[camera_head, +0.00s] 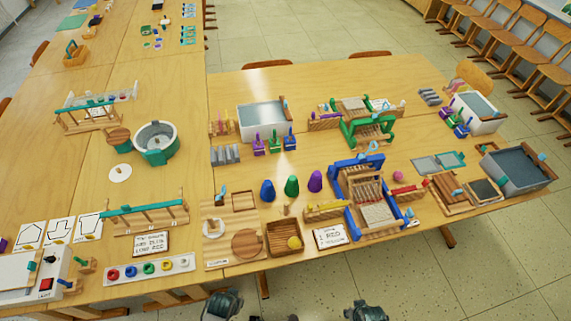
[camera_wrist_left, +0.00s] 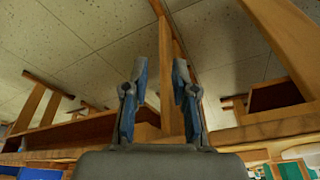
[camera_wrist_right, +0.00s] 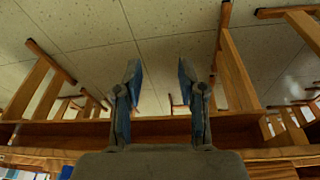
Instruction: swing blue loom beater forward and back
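The blue loom (camera_head: 348,200) stands near the front edge of the table, right of centre in the head view. Its blue beater (camera_head: 357,161) spans the back of the frame, with a small light-blue handle on top (camera_head: 372,148). Pale and reddish threads lie inside the frame. My left gripper (camera_wrist_left: 158,95) is open and empty in the left wrist view. My right gripper (camera_wrist_right: 161,90) is open and empty in the right wrist view. In the head view only parts of both arms show at the bottom edge, in front of the table and apart from the loom.
A green loom (camera_head: 368,128) stands behind the blue one. A sign (camera_head: 330,237) lies at the front edge. Wooden boards (camera_head: 447,191) and a water tray (camera_head: 518,168) are to the right.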

